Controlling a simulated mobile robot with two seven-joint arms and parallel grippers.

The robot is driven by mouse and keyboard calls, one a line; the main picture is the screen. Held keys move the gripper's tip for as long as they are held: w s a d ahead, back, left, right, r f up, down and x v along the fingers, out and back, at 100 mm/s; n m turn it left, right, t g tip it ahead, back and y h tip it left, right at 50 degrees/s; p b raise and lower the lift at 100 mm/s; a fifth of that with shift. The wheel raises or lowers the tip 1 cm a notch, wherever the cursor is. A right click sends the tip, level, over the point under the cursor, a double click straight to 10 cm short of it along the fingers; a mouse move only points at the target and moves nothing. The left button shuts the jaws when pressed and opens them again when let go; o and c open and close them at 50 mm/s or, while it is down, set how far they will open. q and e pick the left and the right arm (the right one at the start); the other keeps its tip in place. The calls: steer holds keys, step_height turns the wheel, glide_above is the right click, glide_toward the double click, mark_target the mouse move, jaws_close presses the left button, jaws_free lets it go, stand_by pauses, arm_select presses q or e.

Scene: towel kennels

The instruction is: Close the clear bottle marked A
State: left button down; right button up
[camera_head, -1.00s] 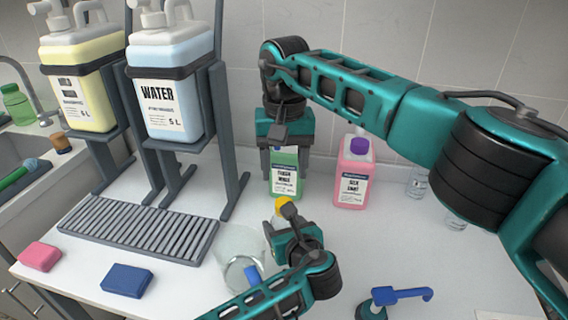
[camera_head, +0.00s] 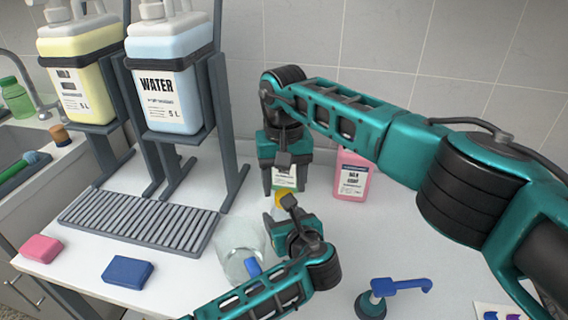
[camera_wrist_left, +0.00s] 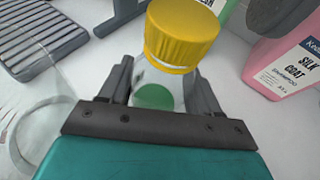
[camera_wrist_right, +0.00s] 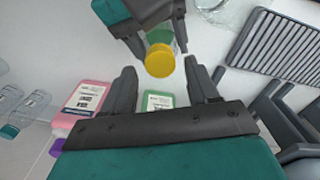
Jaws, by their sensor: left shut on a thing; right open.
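My left gripper (camera_head: 287,220) is shut on a small clear bottle (camera_wrist_left: 158,82), which stands between its fingers. A yellow cap (camera_wrist_left: 182,34) sits on top of the bottle; I cannot tell whether it is tight. A green patch shows low on the bottle, but I can read no letter A. My right gripper (camera_wrist_right: 164,80) is open and empty, pointing down over the yellow cap (camera_wrist_right: 160,60). In the head view its fingers partly hide the cap (camera_head: 280,200) and the green shampoo bottle behind.
A pink shampoo bottle (camera_head: 352,178) and a green one (camera_wrist_right: 157,101) stand behind. Clear bottles (camera_wrist_right: 32,108) show at the right wrist view's left. A glass beaker (camera_head: 238,250) is left of my left gripper.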

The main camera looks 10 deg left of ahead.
steer(key=shift+f, duration=1.1)
steer(key=shift+c, duration=0.4)
